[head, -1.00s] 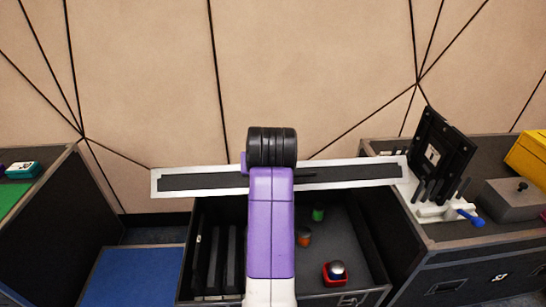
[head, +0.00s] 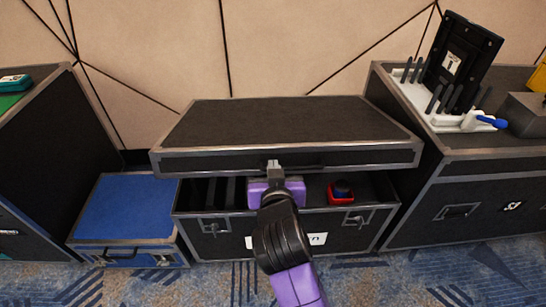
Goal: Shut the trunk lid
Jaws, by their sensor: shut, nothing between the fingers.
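The trunk is a black case with grey metal edging (head: 222,225), and its front wall has two latches. Its black lid (head: 285,125) slopes over it, with the front edge held above the trunk's front rim. A gap shows between lid and rim. My gripper (head: 274,165) is shut and empty, at the middle of the lid's front edge. It seems to touch that edge, though the exact contact is hard to tell. My purple and black arm crosses the trunk front.
A low blue case (head: 125,208) stands close at the left, and a taller black case (head: 45,150) is beyond it. At the right, a black case (head: 460,200) carries a white holder (head: 440,112) with a black panel. Patterned carpet in front is clear.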

